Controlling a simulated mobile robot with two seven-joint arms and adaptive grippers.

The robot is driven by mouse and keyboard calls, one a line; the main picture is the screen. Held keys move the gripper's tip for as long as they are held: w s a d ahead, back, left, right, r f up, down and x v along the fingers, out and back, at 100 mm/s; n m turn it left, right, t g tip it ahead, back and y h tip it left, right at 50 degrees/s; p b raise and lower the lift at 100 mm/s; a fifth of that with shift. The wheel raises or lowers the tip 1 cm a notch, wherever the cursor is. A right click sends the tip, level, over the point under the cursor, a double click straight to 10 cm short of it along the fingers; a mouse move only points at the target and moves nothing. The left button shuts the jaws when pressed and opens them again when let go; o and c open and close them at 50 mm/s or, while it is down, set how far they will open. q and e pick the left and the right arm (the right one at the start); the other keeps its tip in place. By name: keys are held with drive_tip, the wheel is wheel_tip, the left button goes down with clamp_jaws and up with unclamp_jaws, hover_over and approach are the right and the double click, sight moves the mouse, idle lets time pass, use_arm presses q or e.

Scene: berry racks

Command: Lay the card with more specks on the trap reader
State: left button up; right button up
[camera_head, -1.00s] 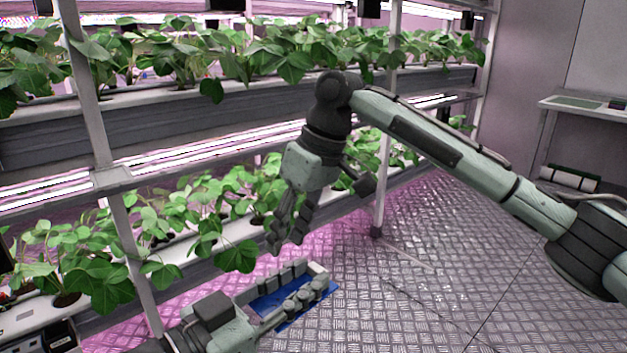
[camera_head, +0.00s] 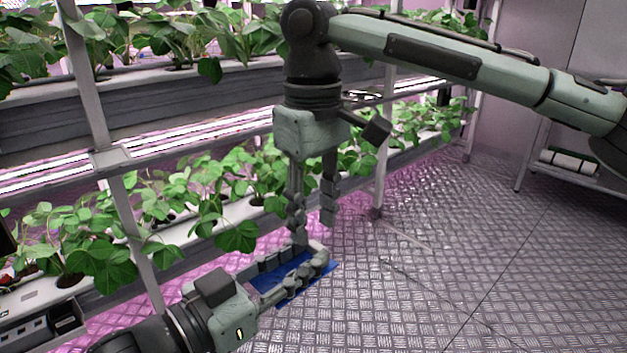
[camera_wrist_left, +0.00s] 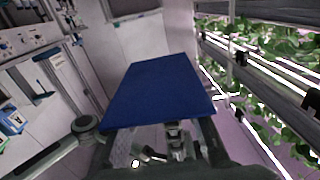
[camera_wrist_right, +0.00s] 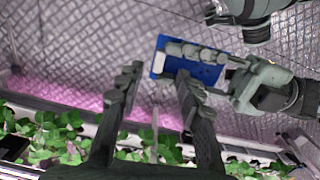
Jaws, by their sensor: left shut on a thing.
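My left gripper (camera_head: 300,268) is shut on a blue card (camera_head: 284,281). The card fills the middle of the left wrist view (camera_wrist_left: 158,92) as a plain blue face; I make out no specks on it. My right gripper (camera_head: 313,225) is open and empty, pointing down just above and behind the card. In the right wrist view the card (camera_wrist_right: 159,58) lies beyond my right fingertips, partly covered by my left fingers. I cannot tell whether my right fingers touch it. I cannot pick out the trap reader or a second card.
Plant racks (camera_head: 130,100) with strawberry-like plants run along the left and back. A grey boxy item (camera_head: 50,325) sits at the lower left. A rack post (camera_head: 380,165) stands behind my right gripper. The metal floor (camera_head: 430,270) at the right is clear.

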sight(314, 244)
drive_tip(key=shift+f, duration=1.95)
drive_tip(key=shift+c, duration=0.3)
clamp_jaws()
use_arm(q)
drive_tip(key=o, duration=0.9)
